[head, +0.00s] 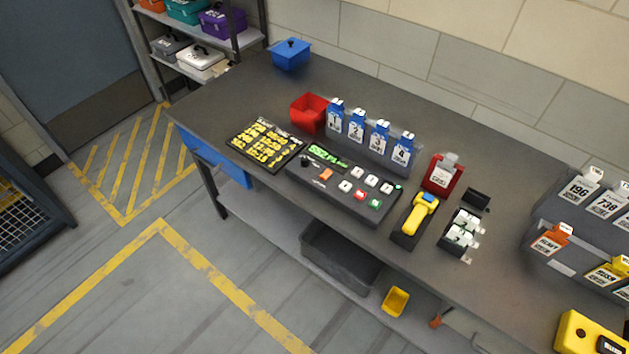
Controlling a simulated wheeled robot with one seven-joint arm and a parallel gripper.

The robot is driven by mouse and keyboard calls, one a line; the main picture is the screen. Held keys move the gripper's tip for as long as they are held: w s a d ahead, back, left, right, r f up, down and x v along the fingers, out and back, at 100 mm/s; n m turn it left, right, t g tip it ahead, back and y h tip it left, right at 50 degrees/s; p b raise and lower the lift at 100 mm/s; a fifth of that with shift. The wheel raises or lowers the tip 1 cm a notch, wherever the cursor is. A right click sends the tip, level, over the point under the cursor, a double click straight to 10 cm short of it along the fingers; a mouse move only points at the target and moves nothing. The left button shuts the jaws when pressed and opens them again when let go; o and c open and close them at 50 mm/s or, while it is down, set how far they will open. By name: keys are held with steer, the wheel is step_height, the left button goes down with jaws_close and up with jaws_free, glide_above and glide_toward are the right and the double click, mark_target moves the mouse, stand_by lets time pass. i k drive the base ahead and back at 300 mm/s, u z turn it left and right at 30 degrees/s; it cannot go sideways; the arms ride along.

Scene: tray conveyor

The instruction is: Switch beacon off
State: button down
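No beacon that I can make out shows in the head view. A dark control panel (335,188) lies on the grey workbench. It carries a small green-lit display (327,155), a black knob (305,162), an orange switch or key (326,174), several white buttons (387,187), a red button (360,195) and a green button (376,203). Their labels are too small to read. A yellow box with dark round parts (590,334) is cut off at the lower right corner. My gripper is not in view.
The workbench (230,92) also holds a yellow-marked board (266,143), a red bin (308,113), blue numbered tags (356,125), a yellow handheld device (420,212) and a tag rack (560,225). A shelf (205,50) stands behind left. The yellow-lined floor (150,290) in front is clear.

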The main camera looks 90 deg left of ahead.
mark_target(328, 173)
steer(key=u, duration=0.05)
steer(key=i, duration=0.4)
steer(key=u, duration=3.55)
steer(key=i, duration=0.75)
steer(key=u, duration=0.4)
